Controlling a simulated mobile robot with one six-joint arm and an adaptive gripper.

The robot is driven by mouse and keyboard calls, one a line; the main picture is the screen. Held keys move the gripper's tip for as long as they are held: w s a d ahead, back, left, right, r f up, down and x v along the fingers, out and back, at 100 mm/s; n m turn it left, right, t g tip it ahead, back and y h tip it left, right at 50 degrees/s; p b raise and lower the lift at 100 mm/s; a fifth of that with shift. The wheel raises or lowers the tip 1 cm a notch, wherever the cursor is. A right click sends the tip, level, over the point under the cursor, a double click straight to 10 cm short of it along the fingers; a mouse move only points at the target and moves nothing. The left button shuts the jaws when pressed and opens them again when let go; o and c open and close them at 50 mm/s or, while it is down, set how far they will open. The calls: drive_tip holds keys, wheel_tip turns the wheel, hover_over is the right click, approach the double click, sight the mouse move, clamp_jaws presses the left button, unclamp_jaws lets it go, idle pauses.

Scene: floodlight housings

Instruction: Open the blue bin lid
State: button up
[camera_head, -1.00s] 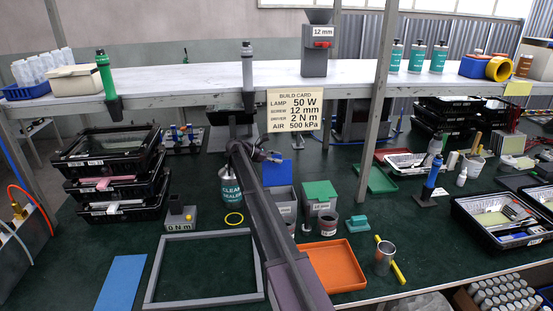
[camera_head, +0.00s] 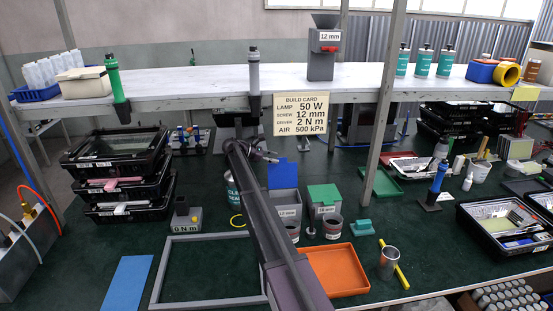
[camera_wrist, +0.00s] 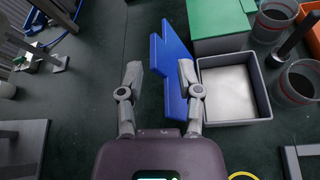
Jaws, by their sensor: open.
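The blue bin lid (camera_head: 282,175) stands raised at the back of its open grey bin (camera_head: 285,202). In the wrist view the lid (camera_wrist: 170,75) is swung up on the left of the bin (camera_wrist: 263,105), whose empty inside shows. My gripper (camera_head: 264,157) is behind and slightly left of the lid in the head view. In the wrist view my gripper (camera_wrist: 159,73) is open, with the lid's blue panel showing between and beyond its fingers. The right finger overlaps the panel; I cannot tell whether it touches.
A grey bin with a shut green lid (camera_head: 323,193) stands right of the blue-lidded bin. Dark cups (camera_head: 333,227) stand in front. An orange tray (camera_head: 340,272) and a grey frame (camera_head: 210,238) lie nearer. The shelf with the build card (camera_head: 300,114) is overhead.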

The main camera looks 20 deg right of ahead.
drive_tip(key=w+p+v, duration=0.2)
drive_tip(key=p+v, duration=0.2)
drive_tip(key=v, duration=0.7)
drive_tip(key=shift+a, duration=0.15)
idle(1.2)
drive_tip(key=shift+s, duration=0.1)
idle(0.6)
